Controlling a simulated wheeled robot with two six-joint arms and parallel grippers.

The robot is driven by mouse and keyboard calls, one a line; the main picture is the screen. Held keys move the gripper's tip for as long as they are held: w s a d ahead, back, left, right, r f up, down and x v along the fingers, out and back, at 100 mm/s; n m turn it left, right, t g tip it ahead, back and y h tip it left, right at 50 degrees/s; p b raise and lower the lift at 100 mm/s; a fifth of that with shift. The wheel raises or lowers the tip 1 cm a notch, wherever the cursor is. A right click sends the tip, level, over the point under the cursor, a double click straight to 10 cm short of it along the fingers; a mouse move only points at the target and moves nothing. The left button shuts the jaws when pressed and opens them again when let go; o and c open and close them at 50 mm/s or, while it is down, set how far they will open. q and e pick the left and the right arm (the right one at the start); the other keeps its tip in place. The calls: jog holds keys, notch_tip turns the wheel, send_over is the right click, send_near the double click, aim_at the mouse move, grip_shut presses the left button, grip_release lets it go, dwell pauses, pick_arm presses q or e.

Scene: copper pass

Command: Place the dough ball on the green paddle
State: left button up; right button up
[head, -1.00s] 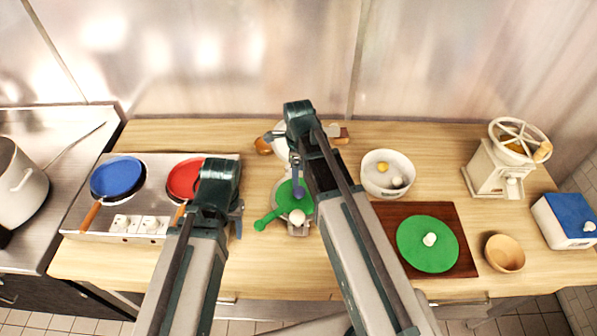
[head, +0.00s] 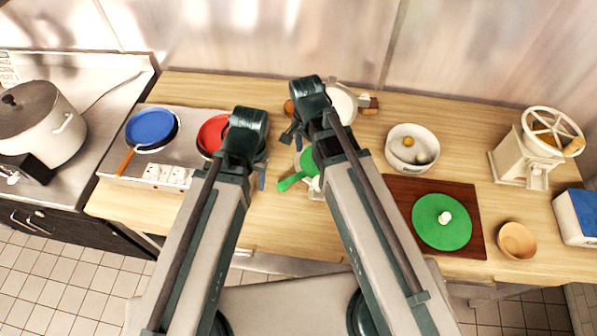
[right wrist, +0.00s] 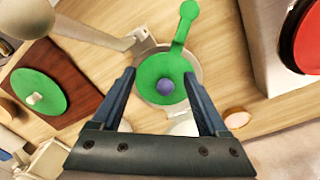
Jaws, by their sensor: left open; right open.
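The green paddle (head: 294,179) lies on a round metal dish on the counter, largely hidden by my right arm. The right wrist view shows the whole paddle (right wrist: 163,92), with a blue-purple ball (right wrist: 165,87) at its middle. My right gripper (right wrist: 159,73) is open above it, fingers either side of the paddle in that view, holding nothing. My left gripper (head: 247,165) is open near the red pan, left of the paddle.
A green disc (head: 430,232) with a pale knob lies on a brown board (head: 478,217). A wooden bowl (head: 517,240), a grinder (head: 520,160) and a blue-topped box (head: 577,215) stand right. A blue pan (head: 152,127) and red pan (head: 212,133) sit on the stove at left.

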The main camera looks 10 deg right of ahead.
jog(key=s+a+n, duration=0.4)
jog(key=s+n, duration=0.3)
jog(key=n, duration=0.7)
jog(key=shift+s+h, duration=0.3)
jog(key=shift+a, duration=0.15)
